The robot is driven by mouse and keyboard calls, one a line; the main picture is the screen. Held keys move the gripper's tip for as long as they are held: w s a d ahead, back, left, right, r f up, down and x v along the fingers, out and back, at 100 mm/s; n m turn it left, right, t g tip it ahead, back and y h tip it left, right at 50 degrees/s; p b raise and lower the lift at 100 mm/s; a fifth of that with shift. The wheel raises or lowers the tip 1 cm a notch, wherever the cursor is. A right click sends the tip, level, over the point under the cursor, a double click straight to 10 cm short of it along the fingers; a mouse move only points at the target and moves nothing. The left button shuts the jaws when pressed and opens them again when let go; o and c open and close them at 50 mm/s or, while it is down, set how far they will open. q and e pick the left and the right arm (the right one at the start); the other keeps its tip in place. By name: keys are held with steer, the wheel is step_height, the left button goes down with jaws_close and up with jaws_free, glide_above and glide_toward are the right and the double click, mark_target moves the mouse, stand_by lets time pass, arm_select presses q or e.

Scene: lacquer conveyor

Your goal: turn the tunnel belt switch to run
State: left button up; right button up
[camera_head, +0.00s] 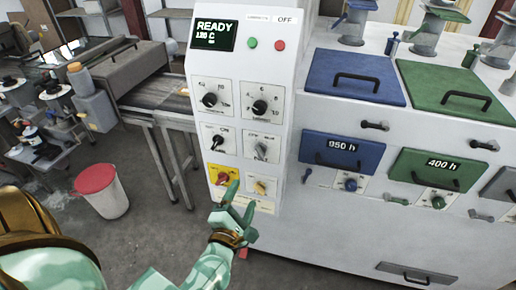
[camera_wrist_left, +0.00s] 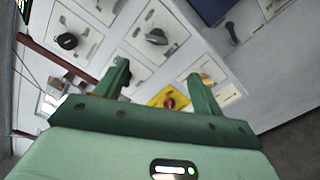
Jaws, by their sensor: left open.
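The control panel (camera_head: 236,120) is white, with a READY display at the top and rows of knobs below. In its third row are a black switch (camera_head: 214,142) and a grey switch (camera_head: 262,150). Below are a red knob on a yellow plate (camera_head: 222,176) and a cream-yellow switch (camera_head: 262,187). I cannot read which is the tunnel belt switch. My left gripper (camera_head: 240,203) is open and empty in front of the lower panel. In the left wrist view the red knob (camera_wrist_left: 168,101) shows between its fingers (camera_wrist_left: 157,72), with the grey switch (camera_wrist_left: 156,36) beyond. My right gripper is not seen.
A conveyor (camera_head: 150,92) runs up to the panel's left side. A white bin with a red lid (camera_head: 100,188) stands on the floor at left. A cabinet with blue (camera_head: 356,76) and green lids (camera_head: 455,90) stands right of the panel.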

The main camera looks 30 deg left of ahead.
mark_target(260, 155)
arm_select(q)
steer(key=x, duration=1.6)
steer(key=shift+w+a+r, duration=0.15)
steer(key=shift+r, duration=0.05)
steer(key=c, duration=1)
